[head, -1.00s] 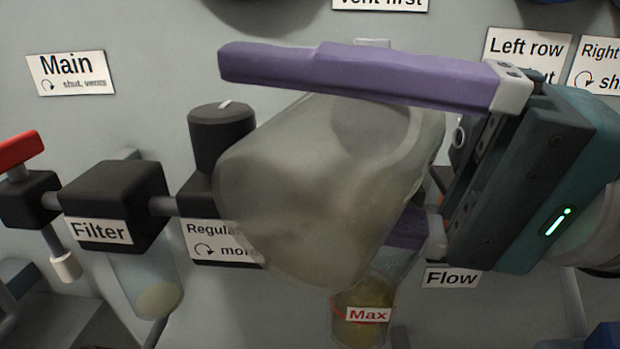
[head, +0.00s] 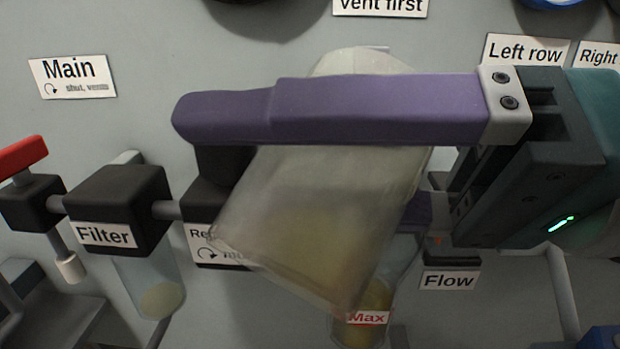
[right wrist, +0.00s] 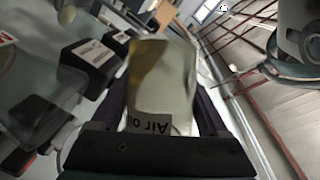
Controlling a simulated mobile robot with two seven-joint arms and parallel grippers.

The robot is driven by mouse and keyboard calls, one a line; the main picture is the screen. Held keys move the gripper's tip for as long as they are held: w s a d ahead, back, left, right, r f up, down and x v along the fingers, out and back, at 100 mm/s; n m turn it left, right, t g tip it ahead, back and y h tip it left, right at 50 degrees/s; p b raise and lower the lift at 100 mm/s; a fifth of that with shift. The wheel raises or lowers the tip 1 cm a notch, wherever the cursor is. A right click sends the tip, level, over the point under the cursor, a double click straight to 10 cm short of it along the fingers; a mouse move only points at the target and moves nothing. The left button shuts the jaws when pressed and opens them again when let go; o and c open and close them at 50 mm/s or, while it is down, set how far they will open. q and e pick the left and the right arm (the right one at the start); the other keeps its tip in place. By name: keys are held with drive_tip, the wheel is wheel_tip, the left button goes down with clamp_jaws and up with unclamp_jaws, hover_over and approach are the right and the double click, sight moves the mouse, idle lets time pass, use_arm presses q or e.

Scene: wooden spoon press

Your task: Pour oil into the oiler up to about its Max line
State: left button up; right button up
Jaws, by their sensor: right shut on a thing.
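My right gripper (head: 310,165) is shut on a translucent oil bottle (head: 300,220), with one purple finger across its front. The bottle is tilted, its wide end toward the lower left, with yellowish oil in its lower part. In the right wrist view the bottle (right wrist: 160,85) sits between the fingers and its label reads "Air oil". The oiler (head: 355,335), a clear bowl with a red "Max" label, is behind and below the bottle. Yellowish oil shows around that label; the bottle hides part of the bowl, so the exact level is unclear. My left gripper is not in view.
A black filter (head: 118,205) with a clear bowl is on the left, beside the red-handled main valve (head: 25,155). The regulator (head: 205,195) is partly behind the bottle. A "Flow" label (head: 449,281) is right of the oiler.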

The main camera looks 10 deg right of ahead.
drive_tip(key=shift+r, duration=0.1)
drive_tip(key=shift+r+n+p, duration=0.1)
drive_tip(key=shift+n+p, duration=0.2)
drive_tip(key=shift+f+n+h+b, duration=0.3)
drive_tip(key=shift+f+n+h, duration=0.4)
drive_tip(key=shift+n, duration=0.1)
drive_tip(key=shift+s+a+f+n+h, duration=0.15)
drive_tip(key=shift+f+n+h, duration=0.15)
drive_tip(key=shift+n, duration=0.3)
drive_tip(key=shift+s+a+f+n+t+h+p, duration=0.3)
drive_tip(key=shift+s+a+n+h+p, duration=0.2)
drive_tip(key=shift+n+p, duration=0.3)
wheel_tip(320, 180, down, 7)
drive_tip(key=s+a+n+t+h, duration=0.1)
drive_tip(key=a+n+h, duration=0.1)
drive_tip(key=n, duration=0.1)
drive_tip(key=shift+s, duration=0.35)
